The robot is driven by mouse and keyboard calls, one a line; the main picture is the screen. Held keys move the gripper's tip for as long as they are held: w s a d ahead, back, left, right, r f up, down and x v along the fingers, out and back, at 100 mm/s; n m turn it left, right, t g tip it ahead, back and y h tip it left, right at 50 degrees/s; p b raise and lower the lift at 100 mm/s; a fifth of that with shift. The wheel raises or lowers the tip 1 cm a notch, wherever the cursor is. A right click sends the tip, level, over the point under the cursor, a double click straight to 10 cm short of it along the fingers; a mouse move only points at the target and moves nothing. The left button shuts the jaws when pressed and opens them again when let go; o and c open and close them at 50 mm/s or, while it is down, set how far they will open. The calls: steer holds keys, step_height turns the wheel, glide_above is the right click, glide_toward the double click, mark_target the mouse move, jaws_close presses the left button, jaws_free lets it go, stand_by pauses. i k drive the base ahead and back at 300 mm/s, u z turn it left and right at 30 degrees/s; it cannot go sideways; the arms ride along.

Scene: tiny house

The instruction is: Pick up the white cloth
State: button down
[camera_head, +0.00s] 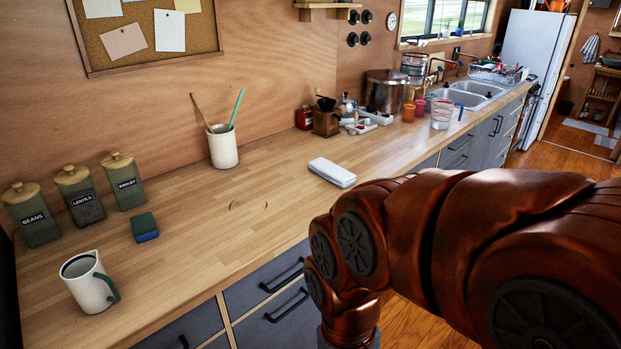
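A folded white cloth (332,172) lies flat on the wooden counter (200,240), near the counter's front edge and just left of my arm. It looks like a small thick rectangle, and nothing lies on it. My arm reaches in from the right and bends down in front of the counter. Its far end leaves the bottom of the picture, so my gripper's fingers are hidden from view.
A white crock (223,148) with utensils stands left of the cloth. A wooden grinder (326,122) and small items stand behind it. A white jug (89,283), sponge (145,228) and several canisters (80,196) stand at left. The counter's middle is clear.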

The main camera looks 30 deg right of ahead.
mark_target(335, 173)
steer(key=z, duration=1.85)
steer(key=i, duration=1.4)
steer(key=u, duration=3.05)
